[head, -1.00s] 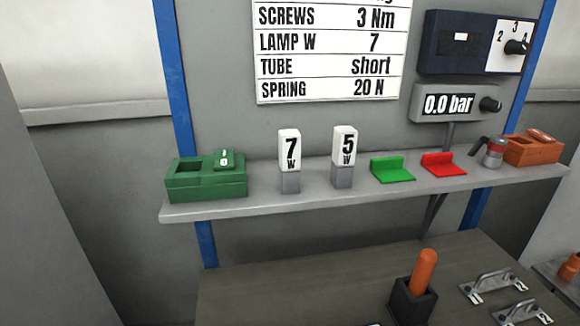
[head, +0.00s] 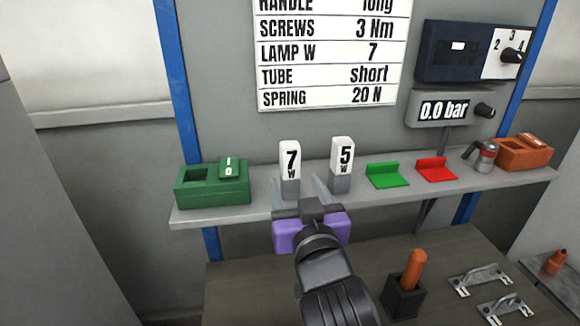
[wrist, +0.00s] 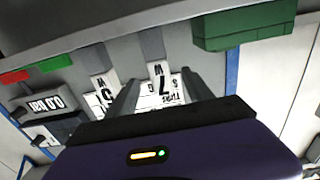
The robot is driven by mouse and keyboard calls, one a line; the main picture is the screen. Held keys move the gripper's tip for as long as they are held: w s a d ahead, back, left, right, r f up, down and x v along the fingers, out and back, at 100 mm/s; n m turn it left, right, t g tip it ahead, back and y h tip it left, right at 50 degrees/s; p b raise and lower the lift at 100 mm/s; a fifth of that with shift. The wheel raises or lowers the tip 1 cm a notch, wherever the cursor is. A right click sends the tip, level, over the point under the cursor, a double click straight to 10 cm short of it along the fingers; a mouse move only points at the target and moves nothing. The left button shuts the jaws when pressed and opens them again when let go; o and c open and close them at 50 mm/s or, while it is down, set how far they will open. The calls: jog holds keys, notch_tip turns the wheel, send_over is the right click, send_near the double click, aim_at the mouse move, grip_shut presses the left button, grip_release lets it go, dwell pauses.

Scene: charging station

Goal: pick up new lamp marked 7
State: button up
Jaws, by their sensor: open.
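The lamp marked 7 (head: 290,160) is a white block with a grey base, standing upright on the grey shelf (head: 395,196). It also shows in the wrist view (wrist: 161,85), upside down. The lamp marked 5 (head: 342,156) stands just to its right; the wrist view shows it too (wrist: 105,88). My gripper (head: 297,185) is open and empty in front of the shelf. In both views the lamp marked 7 appears between the two fingers, nearer the left finger in the head view. I cannot tell whether the fingers reach around it.
A green box (head: 212,188) stands left of the lamps. A green holder (head: 387,178) and a red holder (head: 437,172) are on the right, then a small canister (head: 486,156) and an orange box (head: 522,154). A sign (head: 330,60) hangs behind. An orange handle (head: 416,268) stands below.

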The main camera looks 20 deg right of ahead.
aim_at(291, 171)
jog(key=w+p, duration=0.1)
jog(key=w, duration=0.1)
jog(key=w+d+p, duration=0.1)
jog(key=w, duration=0.4)
jog(key=shift+w+d+r+p, duration=0.15)
jog(key=shift+w+d+p, duration=0.05)
jog(key=shift+d+p, duration=0.2)
jog(key=shift+a, duration=0.1)
grip_shut()
